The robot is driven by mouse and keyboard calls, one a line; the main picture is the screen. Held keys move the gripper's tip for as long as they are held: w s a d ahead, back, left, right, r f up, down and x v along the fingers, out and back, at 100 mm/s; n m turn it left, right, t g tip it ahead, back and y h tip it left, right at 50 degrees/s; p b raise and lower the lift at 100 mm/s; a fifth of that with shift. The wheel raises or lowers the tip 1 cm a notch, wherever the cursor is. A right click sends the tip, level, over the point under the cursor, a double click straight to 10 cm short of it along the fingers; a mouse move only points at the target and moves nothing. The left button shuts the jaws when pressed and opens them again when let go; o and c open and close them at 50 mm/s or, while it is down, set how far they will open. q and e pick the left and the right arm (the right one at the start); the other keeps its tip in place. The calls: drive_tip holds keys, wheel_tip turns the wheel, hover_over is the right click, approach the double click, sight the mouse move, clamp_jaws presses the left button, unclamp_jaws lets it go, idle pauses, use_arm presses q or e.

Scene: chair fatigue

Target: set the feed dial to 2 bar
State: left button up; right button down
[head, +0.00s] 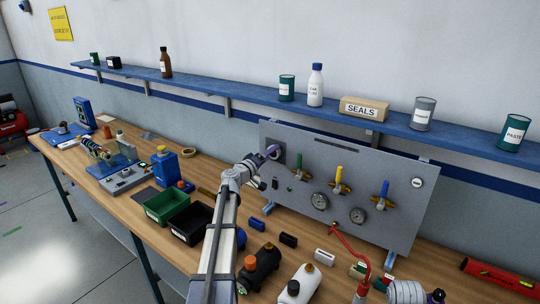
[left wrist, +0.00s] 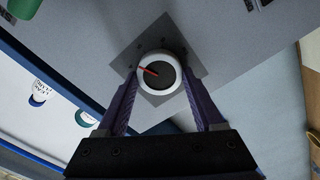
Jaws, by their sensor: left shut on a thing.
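The feed dial (left wrist: 158,73) is a round knob with a white rim, a dark face and a red pointer, on a grey square plate. In the left wrist view its pointer aims to the left and slightly up. The scale marks are too small to read. In the head view the dial sits at the upper left of the grey panel (head: 300,201), mostly hidden by my left gripper (head: 267,155). In the left wrist view the purple fingers of my left gripper (left wrist: 160,88) are shut on the dial, one on each side. My right gripper is not in view.
Green (head: 168,205) and black (head: 192,222) bins and several bottles crowd the wooden bench. A blue shelf (head: 240,100) runs along the wall above.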

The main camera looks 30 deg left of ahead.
use_arm(q)
drive_tip(key=n, duration=2.2)
drive_tip(key=shift+d+f+b, duration=0.15)
drive_tip(key=shift+f+b, duration=0.15)
drive_tip(key=shift+n, duration=0.3)
drive_tip(key=o, duration=1.4)
drive_tip(key=shift+s, duration=0.15)
drive_tip(key=s, duration=0.7)
drive_tip(key=shift+s+a, duration=0.3)
